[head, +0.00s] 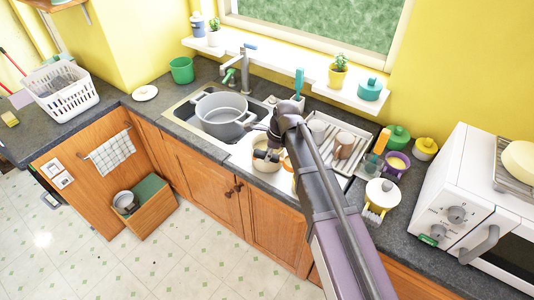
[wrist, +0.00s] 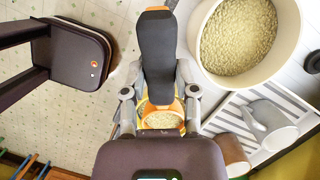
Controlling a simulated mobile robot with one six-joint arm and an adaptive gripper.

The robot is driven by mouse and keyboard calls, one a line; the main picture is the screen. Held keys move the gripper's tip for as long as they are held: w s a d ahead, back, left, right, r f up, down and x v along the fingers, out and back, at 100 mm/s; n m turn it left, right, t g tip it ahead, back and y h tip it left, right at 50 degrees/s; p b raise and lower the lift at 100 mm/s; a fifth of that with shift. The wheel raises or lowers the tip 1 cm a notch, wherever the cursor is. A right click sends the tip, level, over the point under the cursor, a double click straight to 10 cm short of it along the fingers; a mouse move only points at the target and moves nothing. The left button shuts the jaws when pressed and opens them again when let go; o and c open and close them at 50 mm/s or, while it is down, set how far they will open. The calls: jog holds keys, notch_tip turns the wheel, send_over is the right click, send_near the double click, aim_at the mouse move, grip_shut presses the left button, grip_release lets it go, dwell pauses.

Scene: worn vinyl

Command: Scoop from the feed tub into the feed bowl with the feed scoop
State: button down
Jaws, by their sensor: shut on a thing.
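The feed tub (wrist: 283,62) is a round cream tub of pale pellets at the top right of the wrist view. In the head view the tub (head: 262,165) stands on the counter by the sink, partly behind my gripper. My gripper (wrist: 160,98) is shut on the dark handle of the feed scoop (wrist: 158,45). Orange edges show around pellets between the fingers, seemingly the scoop's loaded end. I cannot tell for certain which vessel is the feed bowl; a purple bowl (head: 404,170) stands right of the rack.
A drying rack (head: 361,139) with mugs is close to my gripper. A large grey pot (head: 222,125) sits at the sink, beside the tap (head: 246,70). Open floor lies in front.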

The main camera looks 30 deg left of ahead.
jog(key=shift+f+b, duration=1.35)
jog(key=shift+f, duration=0.2)
jog(key=shift+w+d+r+g+y+p, duration=0.2)
jog(key=shift+d+r+y+p, duration=0.1)
jog(key=shift+r+y, duration=0.15)
jog(key=shift+w+d+r+g+y+p, duration=0.15)
jog(key=shift+d+r+g+y, duration=0.15)
jog(key=shift+r, duration=0.2)
jog(key=shift+d+r+y, duration=0.25)
jog(key=shift+r+y, duration=0.45)
jog(key=shift+y, duration=0.05)
jog(key=shift+f+b, duration=0.3)
jog(key=shift+f, duration=0.1)
jog(key=shift+w+d+r+g+y+b, duration=0.25)
jog(key=shift+d+r+g+y+b, duration=0.1)
jog(key=shift+d+r+y, duration=0.15)
jog(key=shift+w+d+r+g+y+b, duration=0.25)
jog(key=shift+d+g+y, duration=0.1)
jog(key=shift+y, duration=0.25)
